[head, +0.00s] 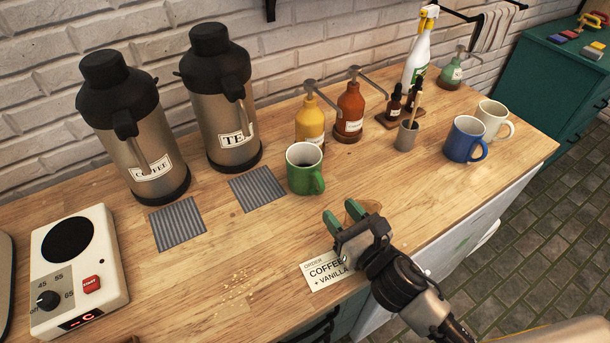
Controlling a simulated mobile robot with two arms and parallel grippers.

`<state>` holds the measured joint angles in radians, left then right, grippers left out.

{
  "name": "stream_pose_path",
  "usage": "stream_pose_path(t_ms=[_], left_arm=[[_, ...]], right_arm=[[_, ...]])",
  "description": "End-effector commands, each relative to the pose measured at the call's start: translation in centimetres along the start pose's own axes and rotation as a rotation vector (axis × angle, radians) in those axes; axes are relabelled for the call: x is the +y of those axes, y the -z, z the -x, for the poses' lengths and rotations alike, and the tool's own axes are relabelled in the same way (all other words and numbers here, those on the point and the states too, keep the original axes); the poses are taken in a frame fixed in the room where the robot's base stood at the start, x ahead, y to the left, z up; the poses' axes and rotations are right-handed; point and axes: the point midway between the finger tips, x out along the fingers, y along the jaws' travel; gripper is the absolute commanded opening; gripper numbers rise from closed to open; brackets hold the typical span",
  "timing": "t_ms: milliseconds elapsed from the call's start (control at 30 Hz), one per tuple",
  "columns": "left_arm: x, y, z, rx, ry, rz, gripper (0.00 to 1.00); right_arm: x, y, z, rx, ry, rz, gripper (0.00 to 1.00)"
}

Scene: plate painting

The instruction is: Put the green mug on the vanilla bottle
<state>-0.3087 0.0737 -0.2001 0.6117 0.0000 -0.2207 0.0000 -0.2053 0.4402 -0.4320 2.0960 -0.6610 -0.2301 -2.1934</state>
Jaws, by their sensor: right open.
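The green mug (301,174) stands upright on the wooden counter, its handle toward the front right. My left gripper is out of view.
COFFEE (150,172) and TEA (235,140) dispensers stand left, behind grey mats (178,224). Blue (463,139) and cream (491,117) mugs stand right.

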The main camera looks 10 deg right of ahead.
Motion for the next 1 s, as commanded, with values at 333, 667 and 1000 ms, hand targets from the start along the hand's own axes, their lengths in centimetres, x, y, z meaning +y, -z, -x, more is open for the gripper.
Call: stream_pose_path(t_ms=[333,667,1000], left_arm=[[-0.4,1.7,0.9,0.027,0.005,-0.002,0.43],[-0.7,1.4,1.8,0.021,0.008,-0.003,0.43],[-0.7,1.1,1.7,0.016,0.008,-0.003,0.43]], right_arm=[[0.0,-0.2,-3.2,-0.002,0.001,-0.001,0.45],[0.0,0.0,-7.4,0.0,0.001,-0.001,0.45],[0.0,0.1,-7.5,0.001,0.0,-0.001,0.29]])
